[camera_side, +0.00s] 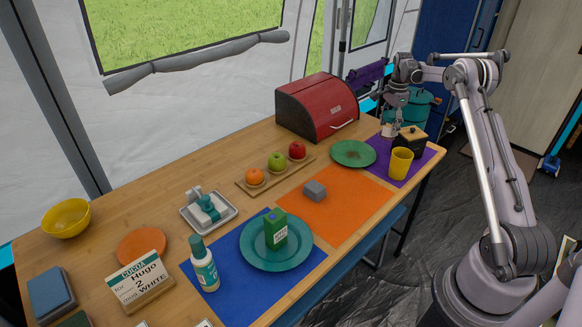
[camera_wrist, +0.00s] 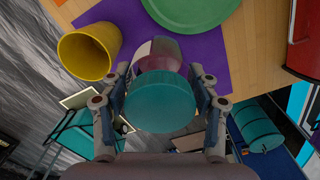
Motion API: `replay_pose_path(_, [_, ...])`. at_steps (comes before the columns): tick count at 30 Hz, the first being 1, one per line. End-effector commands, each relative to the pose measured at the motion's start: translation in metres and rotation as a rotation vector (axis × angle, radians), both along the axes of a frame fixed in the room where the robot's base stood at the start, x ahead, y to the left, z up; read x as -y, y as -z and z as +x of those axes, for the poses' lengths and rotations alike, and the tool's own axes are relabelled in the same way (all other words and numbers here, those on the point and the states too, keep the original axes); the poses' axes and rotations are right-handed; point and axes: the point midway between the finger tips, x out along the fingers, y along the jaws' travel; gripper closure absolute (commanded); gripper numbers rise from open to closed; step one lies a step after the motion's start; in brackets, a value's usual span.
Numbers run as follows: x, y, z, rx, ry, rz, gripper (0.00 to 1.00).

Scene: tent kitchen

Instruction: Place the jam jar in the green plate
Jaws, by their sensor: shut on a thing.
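The jam jar (camera_wrist: 160,102), with a teal lid and a dark pinkish body, is between the fingers of my gripper (camera_wrist: 162,98) in the wrist view. In the side view, my gripper (camera_side: 393,112) is at the right end of the table, and the jar's lower part (camera_side: 388,131) shows pale below it. My gripper is shut on the jar, over the purple mat; I cannot tell whether the jar touches the mat. The green plate (camera_side: 353,153) lies empty just left of the jar; it also shows at the top of the wrist view (camera_wrist: 190,8).
A red bread box (camera_side: 317,106) stands behind the plate. A fruit board (camera_side: 275,172) and grey block (camera_side: 314,190) lie further left.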

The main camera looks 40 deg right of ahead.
Motion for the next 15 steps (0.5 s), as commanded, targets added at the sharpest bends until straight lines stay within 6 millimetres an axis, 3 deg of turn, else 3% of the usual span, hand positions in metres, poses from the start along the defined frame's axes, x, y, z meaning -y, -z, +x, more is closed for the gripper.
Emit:
replay_pose_path(7, [-0.017, 0.029, 0.045, 0.0, -0.003, 0.0, 0.86])
replay_pose_path(15, [-0.024, 0.041, 0.063, 0.0, 0.0, 0.0, 0.86])
